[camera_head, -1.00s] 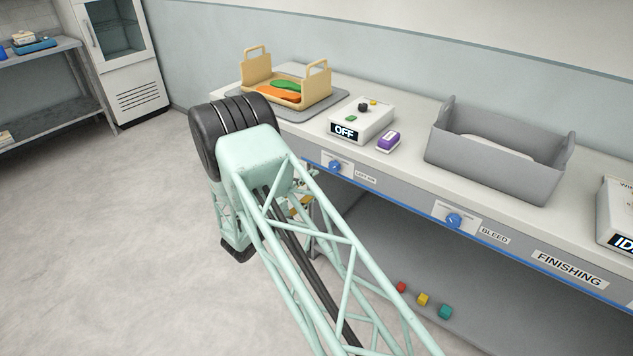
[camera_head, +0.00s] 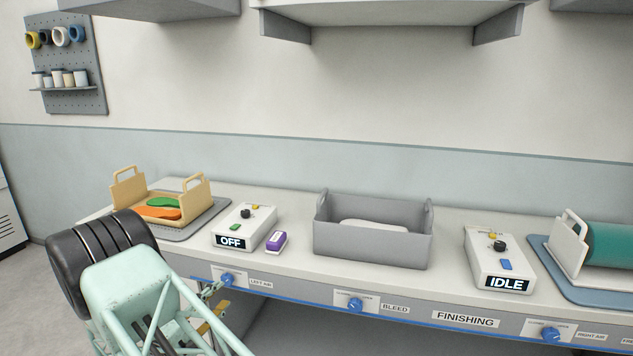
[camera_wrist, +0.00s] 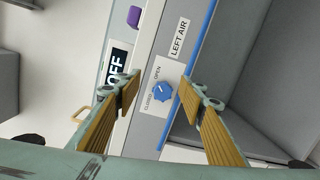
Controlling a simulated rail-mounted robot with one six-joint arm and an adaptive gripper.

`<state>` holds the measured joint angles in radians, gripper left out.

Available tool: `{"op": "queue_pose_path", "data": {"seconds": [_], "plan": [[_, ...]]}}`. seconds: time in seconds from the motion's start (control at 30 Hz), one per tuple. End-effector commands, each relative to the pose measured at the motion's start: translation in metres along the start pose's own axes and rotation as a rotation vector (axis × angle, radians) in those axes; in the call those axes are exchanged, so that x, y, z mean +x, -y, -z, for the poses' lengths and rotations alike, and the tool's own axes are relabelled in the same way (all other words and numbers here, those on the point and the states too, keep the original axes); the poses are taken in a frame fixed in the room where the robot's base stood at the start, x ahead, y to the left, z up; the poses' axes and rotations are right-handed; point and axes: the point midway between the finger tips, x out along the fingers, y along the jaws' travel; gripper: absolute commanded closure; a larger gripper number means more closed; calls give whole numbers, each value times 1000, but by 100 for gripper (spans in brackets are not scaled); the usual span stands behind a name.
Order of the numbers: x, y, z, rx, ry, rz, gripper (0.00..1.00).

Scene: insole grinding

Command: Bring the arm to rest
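My gripper shows in the wrist view (camera_wrist: 155,92) with its two wood-coloured finger pads wide apart and nothing between them. It faces the bench front, where the blue LEFT AIR knob (camera_wrist: 162,91) shows between the fingertips, apart from them as far as I can see. In the head view my arm is folded at the lower left, in front of the bench; the gripper there is mostly hidden behind the arm links. The LEFT AIR knob also shows in the head view (camera_head: 227,280).
On the bench are a tan tray (camera_head: 190,207) with orange and green insoles, a control box reading OFF (camera_head: 232,241), a purple block (camera_head: 277,241), a grey bin (camera_head: 372,245), a box reading IDLE (camera_head: 505,283) and a teal roller (camera_head: 610,245). Floor is free at left.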

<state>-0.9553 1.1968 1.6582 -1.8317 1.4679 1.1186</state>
Motion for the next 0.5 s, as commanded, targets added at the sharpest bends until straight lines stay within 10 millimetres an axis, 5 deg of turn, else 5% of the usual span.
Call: {"op": "queue_pose_path", "data": {"seconds": [0.5], "plan": [[69, -62, -156, 56, 303, 172, 63]]}}
